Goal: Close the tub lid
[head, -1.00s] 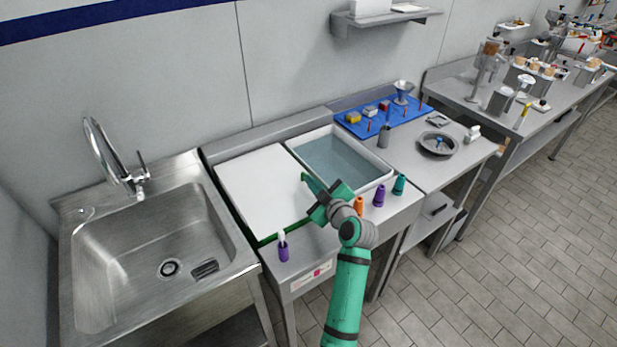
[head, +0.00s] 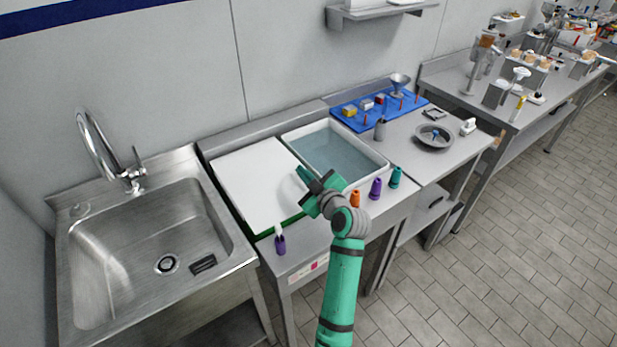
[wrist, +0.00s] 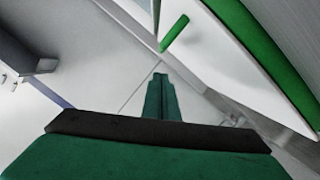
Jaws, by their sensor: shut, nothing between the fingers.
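An open white tub (head: 374,172) with a bluish, water-like surface inside stands on the steel counter. Left of it is a broad white panel (head: 255,185) with a green lower edge, which looks like the lid; I cannot tell how it joins the tub. My gripper (head: 301,174) is shut and empty, over the panel's right side near the tub's front left corner. Contact cannot be told. In the wrist view the shut fingers (wrist: 160,98) point away, below a white surface with a green edge and a short green rod (wrist: 173,34).
Orange (head: 354,198), purple (head: 376,188) and teal (head: 396,177) cones stand along the front edge right of my gripper. Another purple cone (head: 280,244) stands at the panel's front corner. A sink (head: 150,255) is at left; a blue board (head: 350,123) lies behind right.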

